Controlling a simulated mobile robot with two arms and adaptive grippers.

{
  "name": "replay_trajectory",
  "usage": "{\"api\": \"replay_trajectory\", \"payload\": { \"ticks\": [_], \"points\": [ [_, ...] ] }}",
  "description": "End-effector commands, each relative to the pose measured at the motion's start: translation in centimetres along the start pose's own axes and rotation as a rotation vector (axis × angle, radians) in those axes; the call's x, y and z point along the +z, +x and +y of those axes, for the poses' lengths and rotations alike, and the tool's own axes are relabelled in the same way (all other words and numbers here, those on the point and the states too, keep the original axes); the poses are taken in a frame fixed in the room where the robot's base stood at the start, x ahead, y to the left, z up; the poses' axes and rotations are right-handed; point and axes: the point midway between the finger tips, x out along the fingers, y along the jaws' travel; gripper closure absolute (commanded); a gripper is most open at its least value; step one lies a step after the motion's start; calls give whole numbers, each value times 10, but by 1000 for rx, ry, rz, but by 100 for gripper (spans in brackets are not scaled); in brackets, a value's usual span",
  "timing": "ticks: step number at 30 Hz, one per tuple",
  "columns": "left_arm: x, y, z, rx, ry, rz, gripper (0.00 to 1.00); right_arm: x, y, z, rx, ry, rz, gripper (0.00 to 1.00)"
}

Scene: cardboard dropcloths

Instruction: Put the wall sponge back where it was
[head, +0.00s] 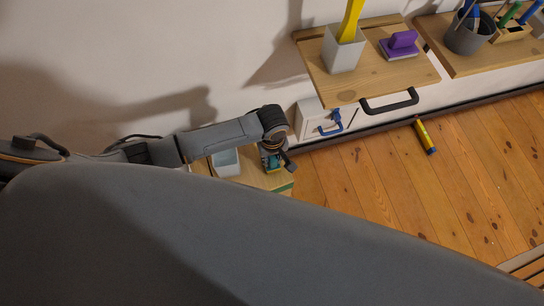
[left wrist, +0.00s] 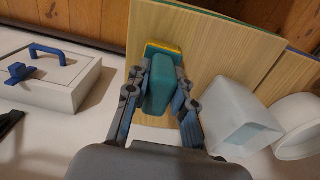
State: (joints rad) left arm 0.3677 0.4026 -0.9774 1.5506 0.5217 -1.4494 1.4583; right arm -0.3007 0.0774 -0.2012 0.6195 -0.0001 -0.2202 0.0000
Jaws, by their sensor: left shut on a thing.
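My left gripper (head: 271,158) is low beside the wall, over a small wooden board (head: 268,181). In the left wrist view the same gripper (left wrist: 160,88) is shut on a teal block with a yellow base, which looks like the wall sponge (left wrist: 158,92). The sponge is between the two fingers, with its yellow end pointing away from my wrist, over the pale wooden board (left wrist: 215,45). Whether it touches the board cannot be told. In the head view my arm partly hides it. My right gripper is in neither view.
A white cup (left wrist: 235,118) and a white bowl (left wrist: 297,125) are right of the gripper. A white box with a blue handle (left wrist: 50,75) is to the left. A higher shelf (head: 370,80) holds a white holder (head: 343,52) and a purple block (head: 400,43). A yellow tube (head: 425,137) lies on the floor.

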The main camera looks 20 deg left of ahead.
Motion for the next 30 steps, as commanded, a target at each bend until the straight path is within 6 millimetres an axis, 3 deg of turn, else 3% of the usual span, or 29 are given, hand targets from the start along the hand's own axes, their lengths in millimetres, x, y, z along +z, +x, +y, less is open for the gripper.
{"api": "replay_trajectory", "payload": {
  "ticks": [3, 4, 7, 19, 30],
  "points": [
    [0, 3, 0, 0, -1, -1, 100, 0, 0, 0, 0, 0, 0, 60],
    [0, 3, 0, 1, 0, 0, 73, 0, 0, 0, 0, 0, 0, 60],
    [0, 3, 0, 1, 0, 0, 54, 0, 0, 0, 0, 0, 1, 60],
    [0, -4, 0, 2, 0, 0, 54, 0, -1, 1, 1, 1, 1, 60],
    [0, -79, 1, 4, 1, 1, 54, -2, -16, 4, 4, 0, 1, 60]
  ]
}}
